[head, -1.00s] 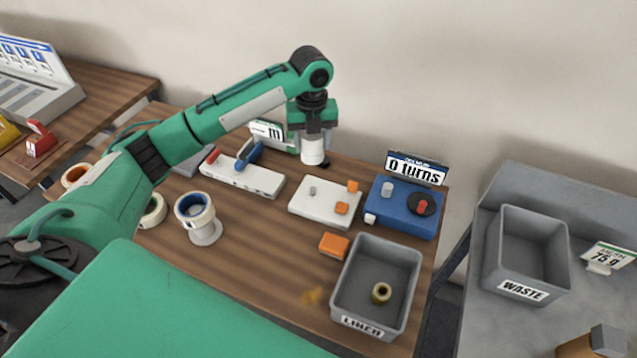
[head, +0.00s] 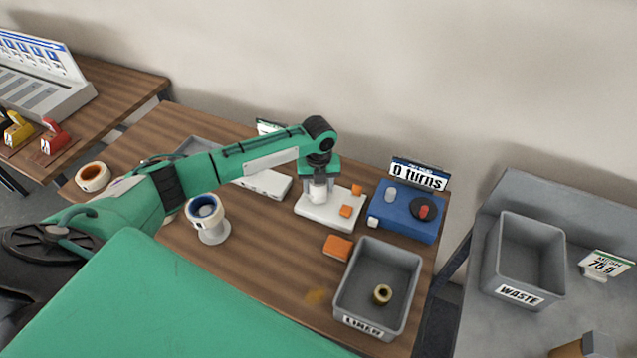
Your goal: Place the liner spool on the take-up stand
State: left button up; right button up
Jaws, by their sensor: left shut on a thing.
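My left gripper (head: 319,174) points down and is shut on a white cylindrical spool (head: 318,193), taken to be the liner spool. The spool is upright over the left part of a white stand (head: 326,216) with orange blocks, taken to be the take-up stand. The stand's small grey peg is hidden behind or under the spool. I cannot tell whether the spool touches the stand or is just above it. My right gripper is not in view.
A blue unit (head: 404,222) with a "0 turns" sign (head: 417,176) stands right of the stand. An orange block (head: 338,248) and the grey liner bin (head: 349,304) are in front. A blue-cored roll on a white holder (head: 213,236) stands left. Bare tabletop (head: 265,255) lies between.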

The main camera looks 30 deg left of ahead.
pick_arm(q)
jog(key=shift+f, duration=0.15)
jog(key=o, duration=1.1)
notch_tip(320, 180, up, 11)
jog(key=b, duration=0.3)
jog(key=shift+r, duration=0.7)
